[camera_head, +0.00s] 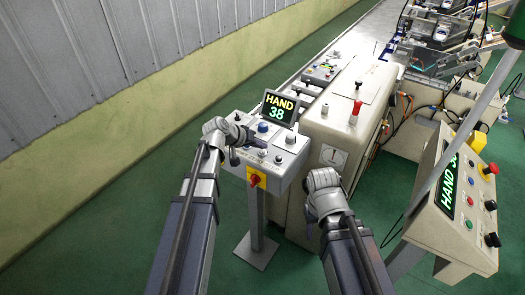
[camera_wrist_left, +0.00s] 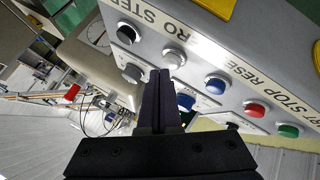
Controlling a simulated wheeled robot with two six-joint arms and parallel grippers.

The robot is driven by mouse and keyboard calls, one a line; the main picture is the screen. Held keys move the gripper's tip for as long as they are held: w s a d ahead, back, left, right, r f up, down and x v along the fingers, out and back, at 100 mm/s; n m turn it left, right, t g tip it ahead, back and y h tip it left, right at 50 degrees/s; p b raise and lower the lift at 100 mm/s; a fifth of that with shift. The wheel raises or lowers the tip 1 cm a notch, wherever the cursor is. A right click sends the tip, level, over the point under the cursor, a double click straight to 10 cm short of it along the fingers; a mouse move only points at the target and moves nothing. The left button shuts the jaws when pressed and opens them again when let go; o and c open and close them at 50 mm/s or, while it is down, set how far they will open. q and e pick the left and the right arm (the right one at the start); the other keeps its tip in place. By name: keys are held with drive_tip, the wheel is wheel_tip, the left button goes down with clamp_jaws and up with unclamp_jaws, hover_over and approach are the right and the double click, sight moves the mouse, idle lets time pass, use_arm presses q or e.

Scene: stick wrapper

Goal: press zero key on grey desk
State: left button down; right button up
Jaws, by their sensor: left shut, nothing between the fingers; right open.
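The grey desk (camera_head: 283,165) stands on a post, with a row of buttons on its sloped top. In the left wrist view its panel (camera_wrist_left: 225,50) fills the upper right, its lettering upside down. The pale grey button (camera_wrist_left: 173,58) lies in line with the partly hidden "RO" lettering, between a black button (camera_wrist_left: 127,33) and a blue button (camera_wrist_left: 216,83). Contact cannot be told. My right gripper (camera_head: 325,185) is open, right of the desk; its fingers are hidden.
A screen (camera_head: 280,108) reading "HAND 38" rises behind the desk. A red-and-yellow switch (camera_head: 255,180) is on its front. A beige cabinet (camera_head: 345,115) stands close right, and another control console (camera_head: 460,205) further right. Green floor is free at left.

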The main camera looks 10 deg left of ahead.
use_arm(q)
drive_tip(key=shift+f+b, duration=0.45)
drive_tip(key=shift+b, duration=0.05)
idle(0.4)
drive_tip(key=shift+r, duration=0.1)
drive_tip(key=shift+r+p, duration=0.8)
drive_tip(key=shift+p, duration=0.1)
drive_tip(key=shift+r, duration=0.1)
wheel_tip(320, 180, up, 5)
drive_tip(key=p, duration=0.5)
idle(0.6)
